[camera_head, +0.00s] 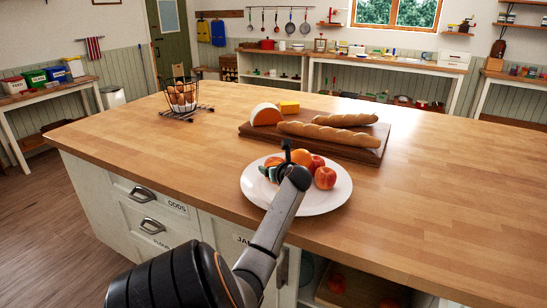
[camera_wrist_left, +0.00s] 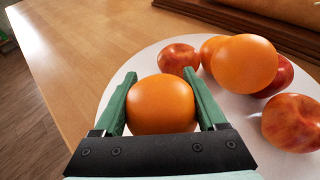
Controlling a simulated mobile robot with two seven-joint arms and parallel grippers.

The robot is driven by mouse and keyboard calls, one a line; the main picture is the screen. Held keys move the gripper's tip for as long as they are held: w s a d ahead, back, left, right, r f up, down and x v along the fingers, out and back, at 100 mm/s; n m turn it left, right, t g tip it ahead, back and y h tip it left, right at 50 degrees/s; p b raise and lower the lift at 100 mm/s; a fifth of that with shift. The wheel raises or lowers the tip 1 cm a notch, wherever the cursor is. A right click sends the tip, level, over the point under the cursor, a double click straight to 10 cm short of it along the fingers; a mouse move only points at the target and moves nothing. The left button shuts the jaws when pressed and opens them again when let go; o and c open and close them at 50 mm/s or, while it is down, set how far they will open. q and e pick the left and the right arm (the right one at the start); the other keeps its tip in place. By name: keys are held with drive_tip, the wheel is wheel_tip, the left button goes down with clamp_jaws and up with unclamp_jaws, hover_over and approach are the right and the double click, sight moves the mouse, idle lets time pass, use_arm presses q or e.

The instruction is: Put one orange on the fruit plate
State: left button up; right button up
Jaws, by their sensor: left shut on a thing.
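My left gripper (camera_head: 271,172) is over the left part of the white fruit plate (camera_head: 325,202). In the left wrist view, its green fingers (camera_wrist_left: 160,80) are shut on an orange (camera_wrist_left: 160,105). The held orange is over the plate's near edge region; I cannot tell if it touches the plate. On the plate, a large orange (camera_wrist_left: 244,62) sits on or among red apples (camera_wrist_left: 292,123), with another orange fruit (camera_wrist_left: 209,52) partly hidden behind it. Another apple (camera_wrist_left: 178,58) sits just beyond the held orange. My arm hides part of the plate in the head view. My right gripper is not in view.
A wire basket of eggs (camera_head: 182,95) stands at the back left. The right side of the wooden island (camera_head: 455,185) is clear.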

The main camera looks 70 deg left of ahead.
use_arm(q)
drive_tip(key=shift+w+a+f, duration=0.15)
drive_tip(key=shift+a+f, duration=0.2)
drive_tip(key=shift+f, duration=0.05)
drive_tip(key=shift+w+a+f, duration=0.1)
drive_tip(key=shift+a+f, duration=0.05)
drive_tip(key=shift+f, duration=1.5)
drive_tip(key=shift+f, duration=0.15)
drive_tip(key=o, duration=1.4)
drive_tip(key=shift+o, duration=0.2)
drive_tip(key=shift+d+r, duration=0.3)
drive_tip(key=shift+d, duration=0.15)
drive_tip(key=p+v, duration=0.1)
drive_tip(key=v, duration=1)
drive_tip(key=shift+d, duration=0.1)
